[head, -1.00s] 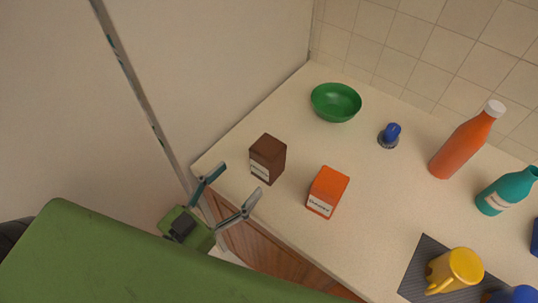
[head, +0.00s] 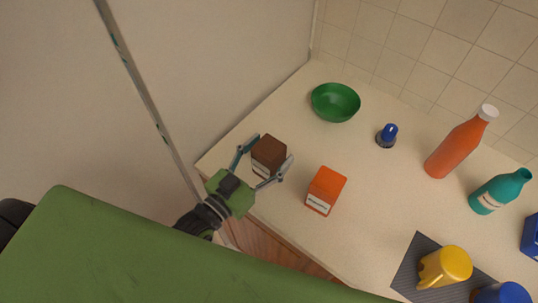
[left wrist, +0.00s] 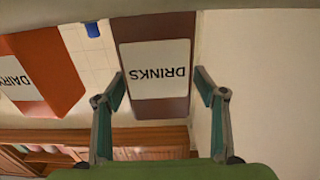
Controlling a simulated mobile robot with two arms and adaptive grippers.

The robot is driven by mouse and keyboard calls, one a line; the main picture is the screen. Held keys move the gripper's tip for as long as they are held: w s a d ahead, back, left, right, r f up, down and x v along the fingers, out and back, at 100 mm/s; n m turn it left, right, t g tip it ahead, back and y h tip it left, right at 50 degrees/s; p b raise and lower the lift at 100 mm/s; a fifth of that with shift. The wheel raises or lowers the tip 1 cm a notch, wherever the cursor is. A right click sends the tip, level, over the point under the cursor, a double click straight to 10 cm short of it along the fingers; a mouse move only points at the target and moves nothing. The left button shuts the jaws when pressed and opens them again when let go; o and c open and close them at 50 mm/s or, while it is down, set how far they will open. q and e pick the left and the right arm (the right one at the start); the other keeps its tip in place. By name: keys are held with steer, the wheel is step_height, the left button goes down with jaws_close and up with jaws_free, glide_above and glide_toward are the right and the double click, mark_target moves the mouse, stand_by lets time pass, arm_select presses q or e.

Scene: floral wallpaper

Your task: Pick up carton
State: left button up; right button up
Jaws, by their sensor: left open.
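A brown carton (head: 268,152) with a white label stands upright near the counter's front left edge. In the left wrist view the brown carton (left wrist: 153,28) is straight ahead, and its label reads DRINKS upside down. My left gripper (head: 266,158) is open, with one finger on each side of the brown carton; I cannot tell whether the fingers touch it. In the left wrist view the fingertips (left wrist: 159,76) flank the label. An orange carton (head: 325,191) stands just to the right; in the left wrist view this carton (left wrist: 48,65) has a label reading DAIRY. My right gripper is not in view.
A green bowl (head: 335,102) and a small blue-topped item (head: 387,136) are further back. An orange bottle (head: 458,147), a teal bottle (head: 499,192) and a yellow mug (head: 445,266) on a dark mat (head: 408,270) are to the right. A wall panel (head: 215,70) borders the left.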

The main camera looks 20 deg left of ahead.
arm_select(q)
steer(key=c, duration=1.4)
steer(key=shift+c, duration=0.2)
steer(key=shift+r, duration=0.1)
